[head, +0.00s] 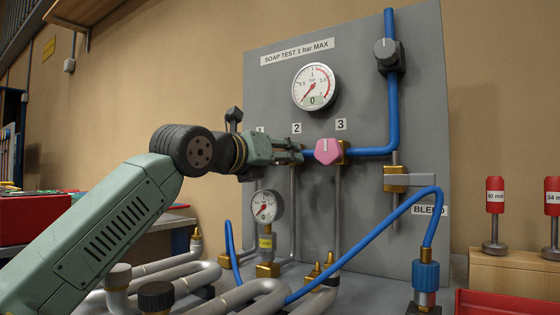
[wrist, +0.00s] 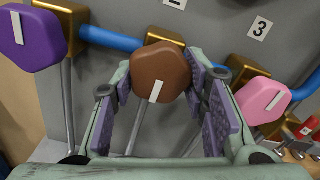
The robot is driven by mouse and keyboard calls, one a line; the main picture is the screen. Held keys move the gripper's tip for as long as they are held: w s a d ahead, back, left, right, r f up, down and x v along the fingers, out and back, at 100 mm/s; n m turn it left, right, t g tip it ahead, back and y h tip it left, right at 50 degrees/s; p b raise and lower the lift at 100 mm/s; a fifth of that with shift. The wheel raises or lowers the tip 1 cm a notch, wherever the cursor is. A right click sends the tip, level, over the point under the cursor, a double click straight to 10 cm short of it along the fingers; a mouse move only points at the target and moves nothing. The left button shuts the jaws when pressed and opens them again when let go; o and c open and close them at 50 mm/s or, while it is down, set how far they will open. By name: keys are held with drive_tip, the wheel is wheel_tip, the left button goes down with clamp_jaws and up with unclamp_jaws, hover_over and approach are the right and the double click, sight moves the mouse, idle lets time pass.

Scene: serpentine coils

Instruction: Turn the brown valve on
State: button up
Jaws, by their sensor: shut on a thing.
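The brown valve (wrist: 160,68) is a rounded knob on a brass body, below the label 2. Its white mark (wrist: 155,92) lies on the lower part of the knob, nearly upright with a slight tilt. My gripper (wrist: 160,80) has one purple-padded finger on each side of the knob and is shut on it. In the head view my gripper (head: 288,151) reaches the panel from the left and hides the brown knob.
A purple valve (wrist: 32,38) is to the left and a pink valve (head: 327,151) to the right, close to my fingers. The blue pipe (head: 375,151) joins them. A gauge (head: 315,87) is above; a smaller gauge (head: 267,207) and coiled pipes (head: 180,275) are below.

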idle(0.6)
drive_tip(key=o, duration=1.1)
drive_tip(key=shift+o, duration=0.2)
drive_tip(key=v, duration=1.2)
